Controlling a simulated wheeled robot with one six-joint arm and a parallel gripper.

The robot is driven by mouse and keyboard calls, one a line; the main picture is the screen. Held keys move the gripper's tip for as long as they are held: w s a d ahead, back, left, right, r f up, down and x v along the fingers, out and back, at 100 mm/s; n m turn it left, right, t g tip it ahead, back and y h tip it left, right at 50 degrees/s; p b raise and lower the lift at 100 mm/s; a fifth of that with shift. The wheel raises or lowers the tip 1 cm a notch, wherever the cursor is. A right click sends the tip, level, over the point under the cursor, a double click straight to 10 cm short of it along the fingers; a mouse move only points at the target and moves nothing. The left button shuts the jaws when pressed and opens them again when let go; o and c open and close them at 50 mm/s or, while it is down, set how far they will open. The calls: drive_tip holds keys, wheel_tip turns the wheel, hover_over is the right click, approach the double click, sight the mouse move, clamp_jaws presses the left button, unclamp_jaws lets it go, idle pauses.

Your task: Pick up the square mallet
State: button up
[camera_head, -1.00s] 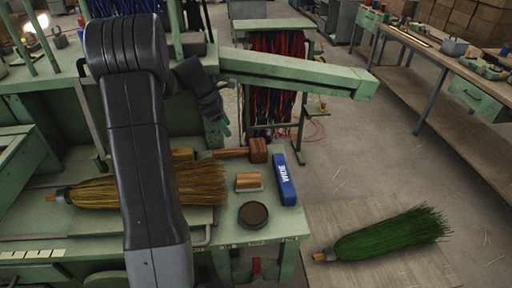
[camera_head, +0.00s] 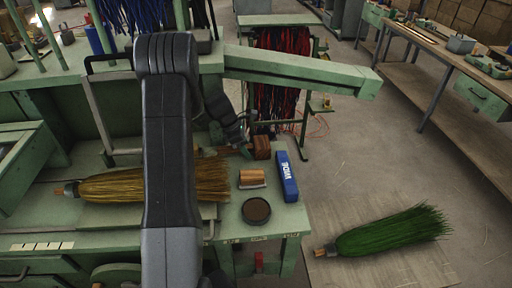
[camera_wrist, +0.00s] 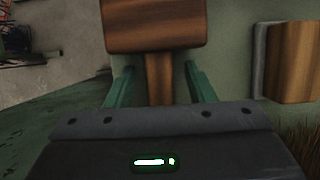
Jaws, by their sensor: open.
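The square mallet (camera_head: 262,147) lies on the green bench, its brown wooden block head at the right and its handle running left, partly hidden behind my arm and gripper. In the wrist view the mallet head (camera_wrist: 155,25) is at the top, and its handle (camera_wrist: 159,78) runs down between my two green fingers. My gripper (camera_wrist: 158,80) is open, with a finger on each side of the handle and gaps between. In the head view my gripper (camera_head: 243,148) is low over the handle, close to the head.
A wooden block brush (camera_head: 252,178), a blue box (camera_head: 286,178) and a round dark tin (camera_head: 256,211) are close by on the bench. A straw broom (camera_head: 110,188) lies to the left. A green broom (camera_head: 390,232) lies on a floor board. The wooden block also shows at right in the wrist view (camera_wrist: 297,60).

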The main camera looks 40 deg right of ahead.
clamp_jaws()
idle(0.4)
